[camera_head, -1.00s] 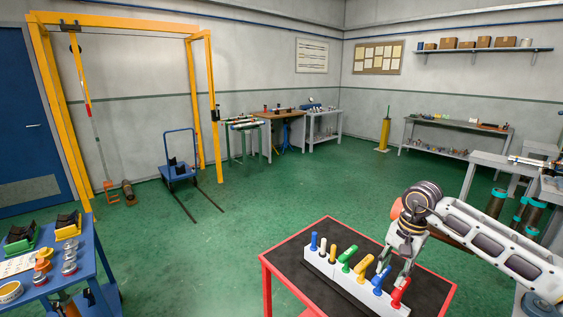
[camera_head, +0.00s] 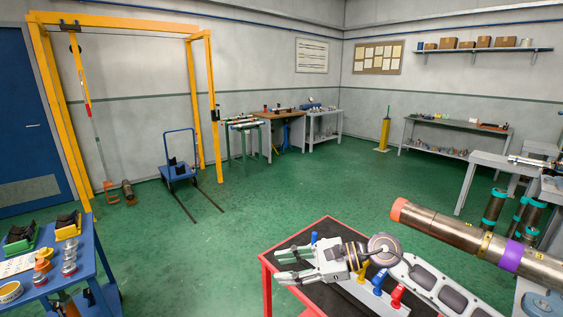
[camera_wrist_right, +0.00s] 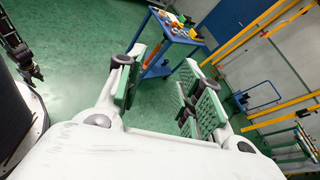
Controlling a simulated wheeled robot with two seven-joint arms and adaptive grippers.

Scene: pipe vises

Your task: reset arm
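My right gripper (camera_head: 283,265) reaches in from the right over the red-rimmed table (camera_head: 318,292), its fingers pointing left. It is open, with nothing between the fingers. In the right wrist view its two green-padded fingers (camera_wrist_right: 160,88) stand well apart, with only floor and a distant blue cart between them. The right arm hides much of the white rack with coloured-handled tools; a blue handle (camera_head: 378,281) and a red handle (camera_head: 397,295) show. A dark gripper-like end (camera_wrist_right: 32,68), probably my left gripper, shows small at the upper left of the right wrist view.
A long steel pipe (camera_head: 455,230) with an orange end and purple band lies at the right, behind my right arm. A blue cart (camera_head: 85,262) with vises and cans stands at the left. The green floor in the middle is clear.

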